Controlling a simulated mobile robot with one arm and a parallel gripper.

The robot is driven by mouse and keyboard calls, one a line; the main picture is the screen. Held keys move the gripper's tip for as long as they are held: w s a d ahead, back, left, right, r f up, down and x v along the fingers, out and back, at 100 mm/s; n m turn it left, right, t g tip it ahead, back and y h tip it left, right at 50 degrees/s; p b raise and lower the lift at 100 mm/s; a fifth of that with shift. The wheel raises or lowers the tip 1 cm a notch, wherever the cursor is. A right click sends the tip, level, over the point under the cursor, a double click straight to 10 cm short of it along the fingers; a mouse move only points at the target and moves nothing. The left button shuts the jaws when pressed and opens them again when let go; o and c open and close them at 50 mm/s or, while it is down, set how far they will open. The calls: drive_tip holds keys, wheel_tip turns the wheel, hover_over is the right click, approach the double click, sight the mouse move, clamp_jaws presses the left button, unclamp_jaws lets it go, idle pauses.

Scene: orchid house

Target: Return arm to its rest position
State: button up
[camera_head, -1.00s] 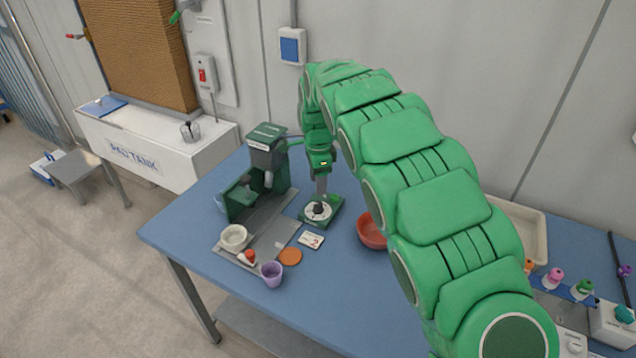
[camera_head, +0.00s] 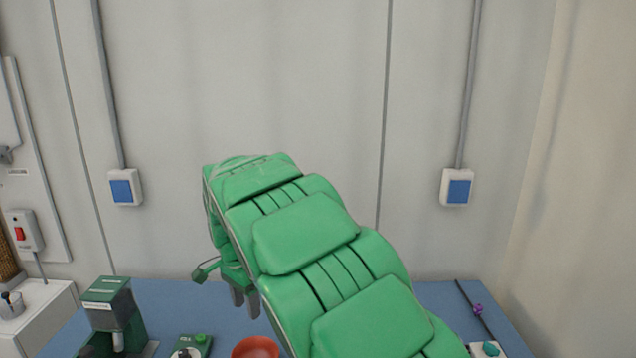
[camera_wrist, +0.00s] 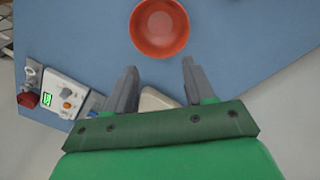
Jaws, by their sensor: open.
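My green arm is bent over the blue table (camera_head: 190,301) in the head view. My gripper (camera_head: 245,312) points down above the table and shows in part behind the arm. In the wrist view my gripper (camera_wrist: 160,78) has its two grey fingers apart with nothing between them. An orange-red bowl (camera_wrist: 159,27) lies beyond the fingertips in that view, apart from them. The bowl (camera_head: 255,347) also shows at the bottom edge of the head view, partly cut off.
A dark green machine (camera_head: 113,315) and a small green device (camera_head: 188,346) stand left of the bowl. A dark rod with a purple clip (camera_head: 477,309) lies at the right. A white control box (camera_wrist: 60,93) shows in the wrist view. The wall behind carries two blue-faced boxes.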

drive_tip(key=s+d+r+n, duration=0.1)
drive_tip(key=s+d+r, duration=0.2)
drive_tip(key=s+d, duration=0.5)
drive_tip(key=s+d+r+n, duration=0.2)
drive_tip(key=s+d+r, duration=0.25)
drive_tip(key=d, duration=0.85)
drive_tip(key=s+d+f+n, duration=0.1)
drive_tip(key=s+d, duration=0.2)
drive_tip(key=s, duration=0.5)
drive_tip(key=s+d+n+g, duration=0.1)
drive_tip(key=s+d, duration=0.3)
drive_tip(key=s, duration=0.5)
drive_tip(key=s+d+f+n, duration=0.1)
drive_tip(key=s+d+n, duration=0.2)
drive_tip(key=s, duration=0.6)
drive_tip(key=shift+d+f+g+y, duration=0.3)
drive_tip(key=shift+d+f, duration=0.05)
